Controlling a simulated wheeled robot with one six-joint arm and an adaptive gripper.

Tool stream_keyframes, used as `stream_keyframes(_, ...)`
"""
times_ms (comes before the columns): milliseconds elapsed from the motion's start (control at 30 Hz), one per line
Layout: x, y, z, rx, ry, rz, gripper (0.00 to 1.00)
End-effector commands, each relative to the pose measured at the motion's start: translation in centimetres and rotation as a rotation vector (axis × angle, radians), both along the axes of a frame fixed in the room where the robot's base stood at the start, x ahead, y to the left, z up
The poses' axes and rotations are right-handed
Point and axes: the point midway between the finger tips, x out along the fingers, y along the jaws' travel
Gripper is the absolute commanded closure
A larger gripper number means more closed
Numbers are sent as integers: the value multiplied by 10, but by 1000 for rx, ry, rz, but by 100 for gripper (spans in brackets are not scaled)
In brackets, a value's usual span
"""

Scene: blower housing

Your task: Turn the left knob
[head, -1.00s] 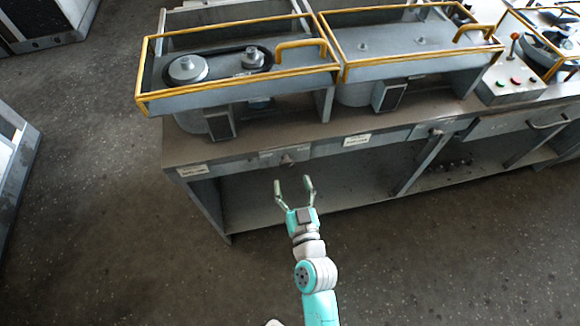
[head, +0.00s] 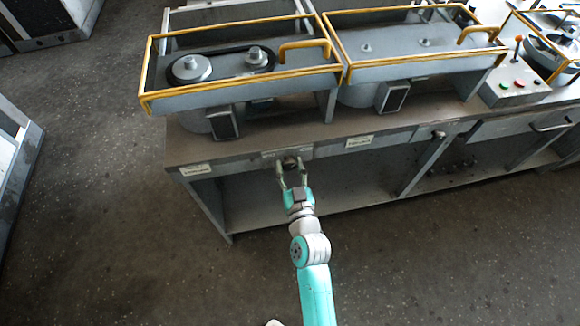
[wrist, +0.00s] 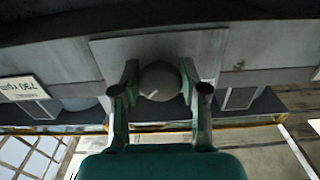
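The left knob (head: 290,161) is a small dark round knob on the bench's front edge, below the left machine. In the wrist view the knob (wrist: 160,81) shows a short pale mark, tilted from level. My gripper (head: 291,166) reaches up to it from the front. In the wrist view my gripper's fingers (wrist: 159,86) stand on either side of the knob and appear to touch its sides, with no clear gap. A second knob (head: 438,135) sits farther right on the front edge and is free.
Yellow-railed machines (head: 240,90) stand on the bench. A label (wrist: 24,87) is beside the knob in the wrist view. A control box (head: 516,86) with a lever stands at the right. The bench's lower shelf (head: 350,190) is open; the floor in front is clear.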

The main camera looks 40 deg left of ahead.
Motion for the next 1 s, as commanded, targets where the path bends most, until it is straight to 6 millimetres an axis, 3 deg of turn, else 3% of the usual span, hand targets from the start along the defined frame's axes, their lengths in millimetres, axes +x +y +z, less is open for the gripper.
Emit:
stream_keyframes(467,0,0,0,47,55,0,91)
stream_keyframes(1000,-2,2,1,342,399,0,91)
